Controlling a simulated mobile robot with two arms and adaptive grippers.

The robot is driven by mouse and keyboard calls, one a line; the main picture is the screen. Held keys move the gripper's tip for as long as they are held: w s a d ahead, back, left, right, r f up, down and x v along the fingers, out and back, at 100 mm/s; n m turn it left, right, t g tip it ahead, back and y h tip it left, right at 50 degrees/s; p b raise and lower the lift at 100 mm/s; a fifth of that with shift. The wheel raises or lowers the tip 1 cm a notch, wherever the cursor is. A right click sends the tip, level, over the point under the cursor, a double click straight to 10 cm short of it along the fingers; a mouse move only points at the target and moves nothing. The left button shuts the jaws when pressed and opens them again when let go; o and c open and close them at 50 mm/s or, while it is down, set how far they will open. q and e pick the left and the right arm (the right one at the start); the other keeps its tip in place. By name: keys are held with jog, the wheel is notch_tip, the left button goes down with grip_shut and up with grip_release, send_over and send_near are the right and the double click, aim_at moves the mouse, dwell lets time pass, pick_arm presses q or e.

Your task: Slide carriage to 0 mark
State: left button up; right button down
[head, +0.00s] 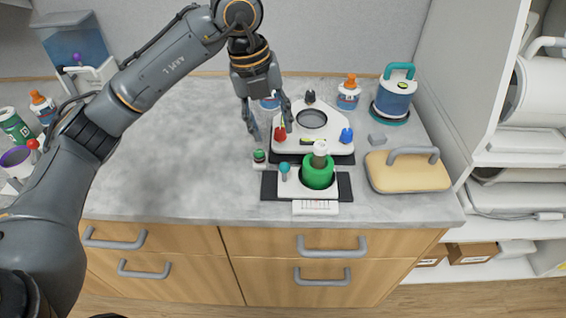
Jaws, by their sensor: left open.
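A white device (324,137) with a round dark opening and red, blue and black knobs stands on the grey counter. In front of it, a white carriage-like plate (290,188) on a dark base bears a green cylinder (318,173) with a pale top and a teal knob (284,168). A small white marked strip (316,207) lies at its front; its marks are too small to read, and I cannot make out the 0 mark. My left gripper (269,130) is open, fingers pointing down, at the device's left side near the red knob (280,134). It appears empty. My right gripper is out of view.
A small green-topped vial (259,156) stands left of the plate. A tan-lidded box with a grey handle (409,172), a teal-handled blue container (394,92) and an orange-capped bottle (348,92) stand to the right. The counter's left-middle area is clear.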

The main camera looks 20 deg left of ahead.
aim_at(283, 165)
pick_arm(q)
jog(key=f, duration=0.3)
jog(key=d+f+p, duration=0.1)
jog(key=f, duration=0.3)
jog(key=w+d+f, duration=0.1)
jog(key=f, duration=0.2)
jog(key=shift+f+p, duration=0.3)
jog(key=shift+p, duration=0.1)
jog(key=shift+d+f, duration=0.1)
jog(key=shift+f, duration=0.25)
jog(key=shift+c, duration=0.2)
grip_shut()
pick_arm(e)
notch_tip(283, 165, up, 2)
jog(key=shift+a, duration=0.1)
